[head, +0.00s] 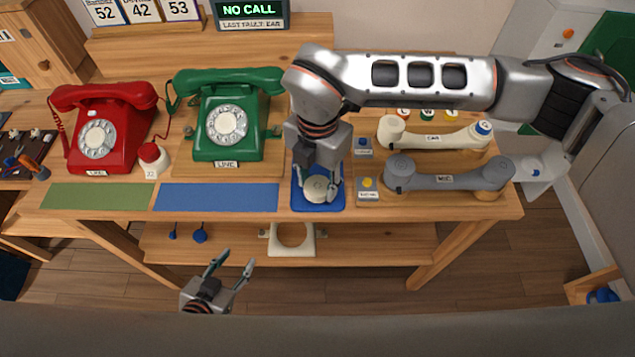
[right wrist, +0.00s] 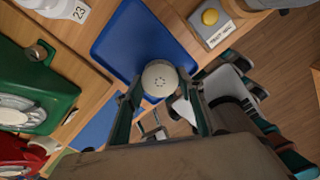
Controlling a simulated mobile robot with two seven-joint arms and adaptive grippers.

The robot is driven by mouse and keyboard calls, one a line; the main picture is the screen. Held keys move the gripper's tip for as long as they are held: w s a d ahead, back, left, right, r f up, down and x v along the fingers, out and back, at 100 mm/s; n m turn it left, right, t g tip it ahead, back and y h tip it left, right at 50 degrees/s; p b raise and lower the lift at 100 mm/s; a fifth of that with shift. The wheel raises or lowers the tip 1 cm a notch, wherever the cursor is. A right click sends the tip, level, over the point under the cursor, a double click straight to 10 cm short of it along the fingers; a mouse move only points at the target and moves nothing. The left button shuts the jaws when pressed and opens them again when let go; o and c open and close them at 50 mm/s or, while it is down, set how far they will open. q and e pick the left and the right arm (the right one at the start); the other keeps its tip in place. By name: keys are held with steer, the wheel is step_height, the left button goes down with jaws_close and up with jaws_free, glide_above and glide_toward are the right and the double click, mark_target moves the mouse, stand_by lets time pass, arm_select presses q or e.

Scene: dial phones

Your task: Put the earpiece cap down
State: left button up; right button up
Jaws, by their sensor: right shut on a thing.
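The earpiece cap (head: 316,190) is a round cream disc with small holes. It also shows in the right wrist view (right wrist: 160,76). My right gripper (head: 320,184) is shut on it, with a finger on each side; the fingers also show in the right wrist view (right wrist: 160,100). The cap is over the front part of a small blue tray (head: 301,202), which also shows in the right wrist view (right wrist: 125,40). I cannot tell whether the cap touches the tray. My left gripper (head: 232,265) is open and empty, in front of the table.
A cream handset (head: 435,138) and a grey handset (head: 440,180) lie right of the tray. A yellow-button box (head: 368,188) stands close to it. A green phone (head: 227,125) and a red phone (head: 100,135) stand left. Green and blue mats (head: 217,197) lie clear in front.

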mark_target(317, 187)
steer(key=shift+f, duration=0.55)
steer(key=shift+f, duration=0.1)
steer(key=o, duration=1)
steer(key=shift+o, duration=0.2)
steer(key=shift+r, duration=0.45)
step_height(317, 187, up, 11)
steer(key=shift+r, duration=0.2)
steer(key=shift+s, duration=0.15)
